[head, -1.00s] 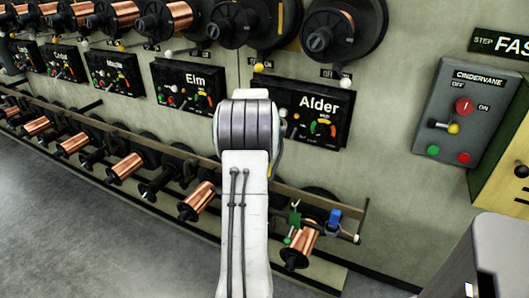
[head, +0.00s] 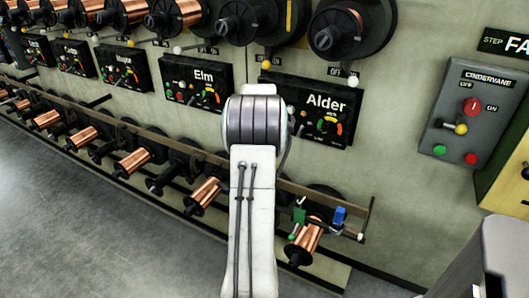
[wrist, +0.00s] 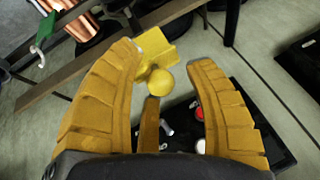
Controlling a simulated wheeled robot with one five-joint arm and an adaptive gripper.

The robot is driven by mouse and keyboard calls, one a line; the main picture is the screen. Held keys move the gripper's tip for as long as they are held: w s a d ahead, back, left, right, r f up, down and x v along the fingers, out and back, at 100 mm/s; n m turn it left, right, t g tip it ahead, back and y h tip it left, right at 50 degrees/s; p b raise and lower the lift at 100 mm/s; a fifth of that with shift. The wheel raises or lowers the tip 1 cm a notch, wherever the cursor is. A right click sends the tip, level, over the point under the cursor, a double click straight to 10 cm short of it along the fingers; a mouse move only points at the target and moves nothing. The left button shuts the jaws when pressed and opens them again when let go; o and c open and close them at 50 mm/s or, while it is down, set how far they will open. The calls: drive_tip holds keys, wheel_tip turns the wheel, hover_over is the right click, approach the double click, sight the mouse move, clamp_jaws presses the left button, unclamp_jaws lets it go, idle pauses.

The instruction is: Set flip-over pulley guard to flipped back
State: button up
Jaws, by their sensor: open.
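In the wrist view, a yellow block-like part (wrist: 152,47), which looks like the pulley guard, has a round yellow knob (wrist: 160,82) facing me. My gripper (wrist: 167,58) is open, with the knob between its spread fingers. I see no finger closed on the knob, and I cannot tell whether any finger touches it. The guard's hinge and exact position are unclear. In the head view, my own arm covers this spot and hides the guard and my gripper, near the Alder panel (head: 325,102).
A dark panel with red and white knobs (wrist: 240,120) lies beneath my right finger in the wrist view. A rail (head: 160,150) with copper spools runs below the panels. A green tag (head: 299,216) and blue clip (head: 338,217) sit at its right end. The grey Cindervane box (head: 465,125) is at right.

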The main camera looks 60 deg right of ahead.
drive_tip(key=v, duration=1.2)
drive_tip(key=shift+o, duration=0.4)
